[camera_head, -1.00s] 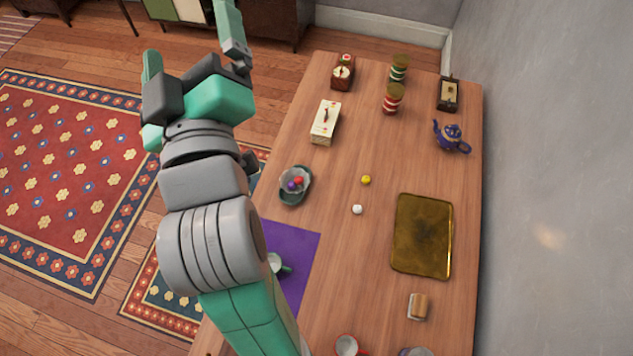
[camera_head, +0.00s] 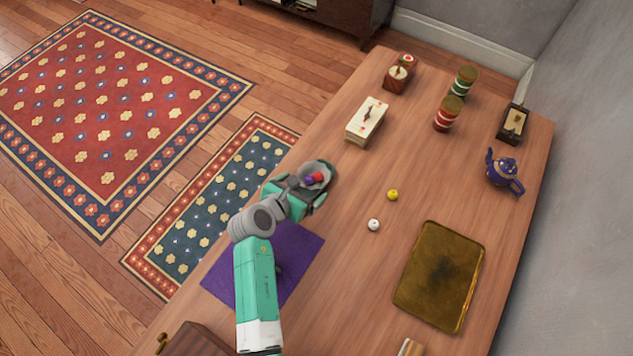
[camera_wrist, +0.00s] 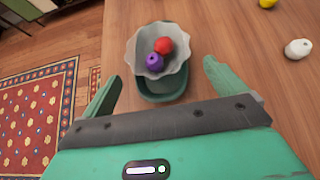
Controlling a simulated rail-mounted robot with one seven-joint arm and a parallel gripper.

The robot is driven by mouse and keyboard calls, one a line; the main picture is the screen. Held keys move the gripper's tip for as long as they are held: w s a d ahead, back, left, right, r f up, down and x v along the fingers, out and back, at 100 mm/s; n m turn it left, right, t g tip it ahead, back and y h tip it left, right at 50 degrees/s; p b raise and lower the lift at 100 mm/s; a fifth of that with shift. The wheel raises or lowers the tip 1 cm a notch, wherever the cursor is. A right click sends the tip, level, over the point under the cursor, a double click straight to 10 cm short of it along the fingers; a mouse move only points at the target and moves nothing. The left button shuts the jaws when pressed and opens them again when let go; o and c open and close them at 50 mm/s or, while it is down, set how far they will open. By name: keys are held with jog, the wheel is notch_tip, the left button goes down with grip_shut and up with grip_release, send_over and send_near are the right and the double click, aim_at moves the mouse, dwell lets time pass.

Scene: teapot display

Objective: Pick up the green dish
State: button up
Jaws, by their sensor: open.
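The green dish (camera_wrist: 165,88) is dark green and sits near the left edge of the wooden table. A grey scalloped bowl (camera_wrist: 133,57) rests in it and covers much of it. The bowl holds a red ball (camera_wrist: 172,46) and a purple ball (camera_wrist: 154,63). In the head view the bowl (camera_head: 310,167) shows just beyond my gripper (camera_head: 303,188), which partly hides the dish. In the wrist view my gripper (camera_wrist: 160,84) is open, with one green finger on each side of the dish's near end. I cannot tell whether the fingers touch it.
A purple mat (camera_head: 226,283) lies under my arm. A white ball (camera_head: 374,225) and a yellow ball (camera_head: 393,195) are right of the dish. A gold tray (camera_head: 438,275), a cream box (camera_head: 367,120) and a blue teapot (camera_head: 504,172) stand farther off.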

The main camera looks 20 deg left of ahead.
aim_at(310, 181)
jog(key=b+x, duration=0.3)
jog(key=x, duration=0.2)
jog(key=shift+w, duration=0.15)
jog(key=shift+r, duration=0.1)
jog(key=c, duration=1.2)
jog(key=shift+r, duration=0.1)
jog(key=shift+r+p, duration=1.2)
jog(key=shift+r, duration=0.55)
jog(key=s+d+p, duration=0.1)
jog(key=s, duration=0.4)
jog(key=s+d+r+p, duration=0.1)
jog(key=s+p, duration=0.1)
jog(key=s, duration=0.3)
jog(key=s+d+p, duration=0.2)
jog(key=s, duration=0.3)
jog(key=shift+s+r, duration=0.15)
jog(key=shift+s, duration=0.2)
